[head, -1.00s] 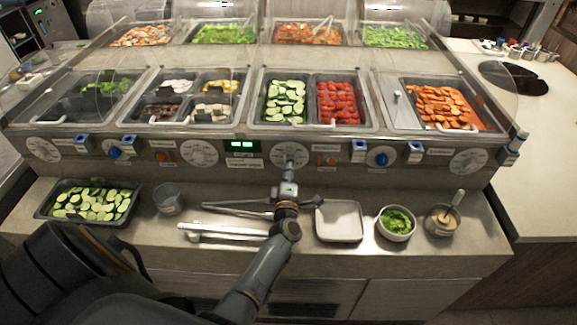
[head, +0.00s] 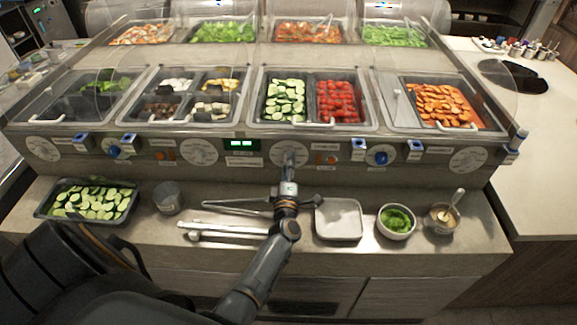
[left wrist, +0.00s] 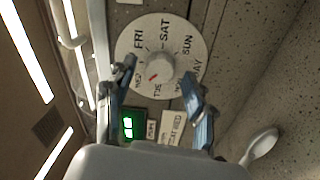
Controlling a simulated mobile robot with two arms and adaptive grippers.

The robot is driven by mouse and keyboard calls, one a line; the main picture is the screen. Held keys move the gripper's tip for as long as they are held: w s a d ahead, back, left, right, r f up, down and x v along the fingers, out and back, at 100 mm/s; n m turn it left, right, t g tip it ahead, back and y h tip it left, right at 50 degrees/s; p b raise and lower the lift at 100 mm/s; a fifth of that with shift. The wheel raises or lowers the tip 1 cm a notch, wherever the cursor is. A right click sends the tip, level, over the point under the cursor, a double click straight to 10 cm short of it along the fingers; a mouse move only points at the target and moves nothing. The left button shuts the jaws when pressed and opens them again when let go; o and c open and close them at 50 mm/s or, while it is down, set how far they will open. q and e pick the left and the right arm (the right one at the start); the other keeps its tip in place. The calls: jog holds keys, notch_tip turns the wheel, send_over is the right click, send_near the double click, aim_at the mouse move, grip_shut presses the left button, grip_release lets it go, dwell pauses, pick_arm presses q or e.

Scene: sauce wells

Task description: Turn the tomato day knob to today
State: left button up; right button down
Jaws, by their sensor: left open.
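The tomato day knob is a white round dial (head: 283,153) on the front panel, below the cucumber and tomato wells (head: 338,101). In the left wrist view the dial (left wrist: 178,40) shows day names such as FRI, SAT and SUN. Its grey centre knob (left wrist: 159,66) has a red mark pointing down-left, toward the lettering near WED and TUE. My left gripper (head: 290,164) is in front of the dial. In the left wrist view its open fingers (left wrist: 158,82) stand on either side of the knob; contact cannot be told. My right gripper is not in view.
A green-lit display (head: 241,145) sits left of the dial; its characters are unclear. Other white dials (head: 200,152) and blue knobs (head: 381,158) line the panel. Below are tongs (head: 222,229), a white tray (head: 339,236), a bowl of greens (head: 396,235) and a cucumber pan (head: 90,219).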

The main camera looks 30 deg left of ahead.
pick_arm(q)
jog(key=v, duration=0.7)
jog(key=shift+s+d, duration=0.1)
jog(key=shift+s, duration=0.05)
